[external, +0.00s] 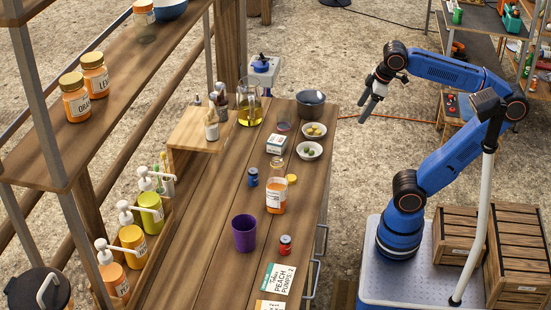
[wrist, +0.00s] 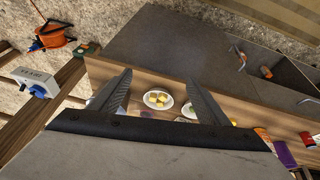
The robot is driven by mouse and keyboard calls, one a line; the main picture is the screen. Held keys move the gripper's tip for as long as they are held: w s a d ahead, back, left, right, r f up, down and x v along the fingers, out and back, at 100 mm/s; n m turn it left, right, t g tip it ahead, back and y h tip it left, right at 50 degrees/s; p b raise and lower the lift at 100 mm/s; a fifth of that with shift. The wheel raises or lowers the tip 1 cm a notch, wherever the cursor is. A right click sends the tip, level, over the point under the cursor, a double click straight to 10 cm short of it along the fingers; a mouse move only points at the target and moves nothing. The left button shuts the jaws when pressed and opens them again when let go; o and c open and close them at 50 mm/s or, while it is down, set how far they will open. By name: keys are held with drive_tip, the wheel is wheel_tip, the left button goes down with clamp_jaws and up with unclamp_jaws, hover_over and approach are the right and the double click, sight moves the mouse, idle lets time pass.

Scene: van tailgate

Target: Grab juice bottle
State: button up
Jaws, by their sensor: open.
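A clear bottle with orange contents and a white label (external: 276,195), which looks like the juice bottle, stands upright on the wooden counter (external: 200,230) in the external view. A yellow cap (external: 291,178) lies beside it. My gripper (external: 366,104) is open and empty, held in the air beyond the counter's right edge, well apart from the bottle. In the wrist view my two fingers (wrist: 160,82) are spread wide, with a bowl of yellow pieces (wrist: 158,99) showing between them. An orange shape (wrist: 262,134) at the right there may be the bottle; I cannot tell.
Two bowls (external: 309,150), a white box (external: 276,145) and a dark bowl (external: 310,103) are farther back. Pump bottles (external: 132,238) line the left side.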

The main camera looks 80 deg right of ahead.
drive_tip(key=w+a+f+n+h, duration=0.3)
drive_tip(key=w+a+n+h, duration=0.2)
drive_tip(key=w+n, duration=0.55)
drive_tip(key=w+a+r+n+t+h, duration=0.15)
drive_tip(key=w+a+n+t, duration=0.25)
drive_tip(key=a+n, duration=0.55)
drive_tip(key=s+a+r+n+t+y, duration=0.1)
drive_tip(key=s+a+n+t+y, duration=0.2)
drive_tip(key=a, duration=0.7)
drive_tip(key=s+a+n+t, duration=0.25)
drive_tip(key=a+n, duration=0.35)
drive_tip(key=a, duration=0.4)
drive_tip(key=s+a+r+n+t+y, duration=0.1)
drive_tip(key=s+a+n+t+y, duration=0.2)
drive_tip(key=a, duration=0.8)
drive_tip(key=n+h, duration=0.1)
approach(286, 191)
drive_tip(key=shift+t, duration=0.45)
drive_tip(key=w, duration=0.2)
drive_tip(key=w+d, duration=0.1)
drive_tip(key=w, duration=0.2)
drive_tip(key=w+d, duration=0.1)
drive_tip(key=w, duration=0.1)
drive_tip(key=shift+w+d+f, duration=0.1)
drive_tip(key=shift+w+f, duration=0.15)
drive_tip(key=shift+f, duration=0.15)
drive_tip(key=shift+w+f, duration=0.2)
drive_tip(key=shift+w, duration=1.2)
drive_tip(key=shift+w+f, duration=0.15)
drive_tip(key=shift+w, duration=1.25)
